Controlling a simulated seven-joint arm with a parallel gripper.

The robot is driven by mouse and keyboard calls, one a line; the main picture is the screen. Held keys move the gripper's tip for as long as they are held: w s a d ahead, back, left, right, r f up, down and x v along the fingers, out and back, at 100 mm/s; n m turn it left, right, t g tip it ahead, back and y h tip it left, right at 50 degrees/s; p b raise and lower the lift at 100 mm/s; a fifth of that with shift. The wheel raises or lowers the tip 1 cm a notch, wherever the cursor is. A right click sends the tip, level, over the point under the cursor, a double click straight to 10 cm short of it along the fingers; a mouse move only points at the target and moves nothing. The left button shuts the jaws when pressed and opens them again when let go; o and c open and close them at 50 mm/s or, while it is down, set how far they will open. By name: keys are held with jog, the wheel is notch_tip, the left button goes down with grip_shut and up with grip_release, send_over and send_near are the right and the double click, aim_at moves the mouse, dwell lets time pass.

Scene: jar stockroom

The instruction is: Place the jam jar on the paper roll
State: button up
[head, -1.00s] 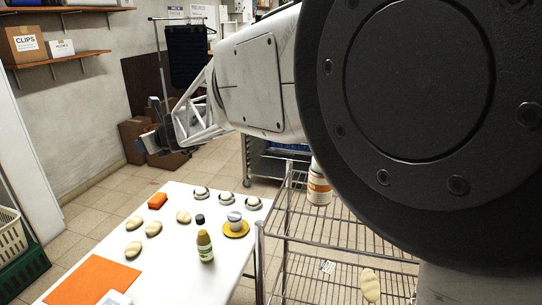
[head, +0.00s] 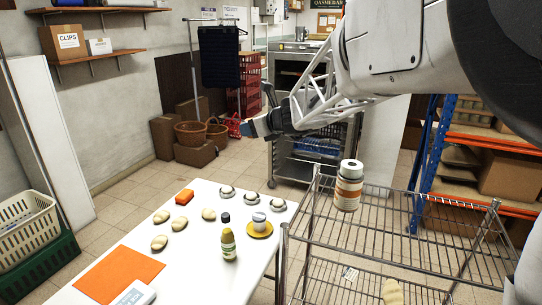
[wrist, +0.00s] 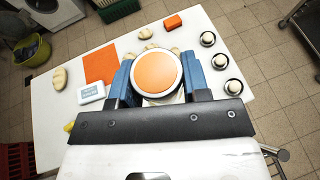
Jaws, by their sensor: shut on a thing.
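In the wrist view, my gripper (wrist: 158,76) is shut on the jam jar, whose round orange lid (wrist: 157,70) with a pale rim faces the camera. The lid hides most of the jar's body. In the head view, my gripper (head: 262,114) is raised beyond the white table's far edge, and the held jar is hard to make out.
The wire rack (head: 430,222) has free room right of the roll. Blue-and-orange shelving (head: 425,165) stands behind.

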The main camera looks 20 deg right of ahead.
jog(key=s+d+r, duration=0.1)
jog(key=s+d, duration=0.7)
jog(key=d, duration=0.3)
jog(key=m+t+h, duration=0.1)
jog(key=m+h, duration=0.1)
send_over(352, 164)
jog(key=shift+r, duration=0.45)
jog(key=shift+f, duration=2.5)
jog(key=shift+f, duration=0.15)
jog(key=o, duration=1)
jog(key=shift+c, duration=0.2)
